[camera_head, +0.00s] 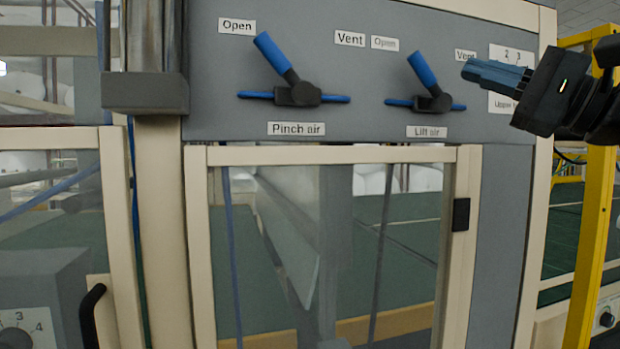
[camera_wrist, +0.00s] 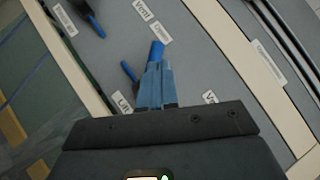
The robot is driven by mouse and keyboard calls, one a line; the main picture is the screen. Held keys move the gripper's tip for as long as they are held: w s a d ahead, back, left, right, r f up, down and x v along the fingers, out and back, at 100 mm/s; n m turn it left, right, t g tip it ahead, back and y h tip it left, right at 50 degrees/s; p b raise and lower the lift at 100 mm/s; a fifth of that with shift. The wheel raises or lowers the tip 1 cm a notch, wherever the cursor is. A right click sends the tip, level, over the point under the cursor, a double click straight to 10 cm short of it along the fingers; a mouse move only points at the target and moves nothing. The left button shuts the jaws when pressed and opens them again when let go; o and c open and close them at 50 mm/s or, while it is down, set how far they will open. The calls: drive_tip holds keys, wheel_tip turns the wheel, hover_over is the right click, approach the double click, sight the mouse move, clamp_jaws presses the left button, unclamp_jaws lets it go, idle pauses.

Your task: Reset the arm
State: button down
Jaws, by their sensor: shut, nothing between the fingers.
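My gripper (camera_head: 466,70) is at the upper right in the head view, with its blue fingers shut and empty, pointing left. It is in front of the grey panel (camera_head: 350,60), to the right of the Lift air lever (camera_head: 422,68). I cannot tell from the head view how far it stands off the panel. In the wrist view the shut fingers (camera_wrist: 155,72) point up the picture, and the blue handle of the Lift air lever (camera_wrist: 157,50) shows just beyond the tips. The Pinch air lever (camera_head: 272,52) is farther left, its blue handle tilted up and left toward the Open label.
Below the panel is a cream-framed glazed door (camera_head: 330,155) with a black latch (camera_head: 461,214). A yellow post (camera_head: 592,230) stands at the right, below my arm. A black handle (camera_head: 92,318) and a numbered dial box (camera_head: 45,295) are at the lower left.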

wheel_tip(320, 180, down, 22)
drive_tip(key=w+m+t+h, duration=0.2)
drive_tip(key=m+t+h, duration=0.25)
drive_tip(key=h, duration=0.35)
drive_tip(key=s+f+h, duration=0.3)
drive_tip(key=s+f, duration=0.2)
drive_tip(key=f, duration=0.6)
drive_tip(key=s+f+h, duration=0.4)
drive_tip(key=s+f, duration=0.1)
drive_tip(key=f, duration=0.6)
drive_tip(key=s+f+n+g+h, duration=0.1)
drive_tip(key=s+f+n+h, duration=0.15)
drive_tip(key=s+f, duration=0.45)
drive_tip(key=s+f+n+g+h, duration=0.1)
drive_tip(key=s+f+n, duration=0.25)
drive_tip(key=s, duration=0.75)
drive_tip(key=s+a+r+n, duration=0.1)
drive_tip(key=s+n, duration=0.4)
drive_tip(key=s, duration=0.5)
drive_tip(key=s+a+r+n+g, duration=0.1)
drive_tip(key=s+n, duration=0.3)
drive_tip(key=s, duration=0.6)
drive_tip(key=shift+s+r+n, duration=0.35)
drive_tip(key=shift+r, duration=0.4)
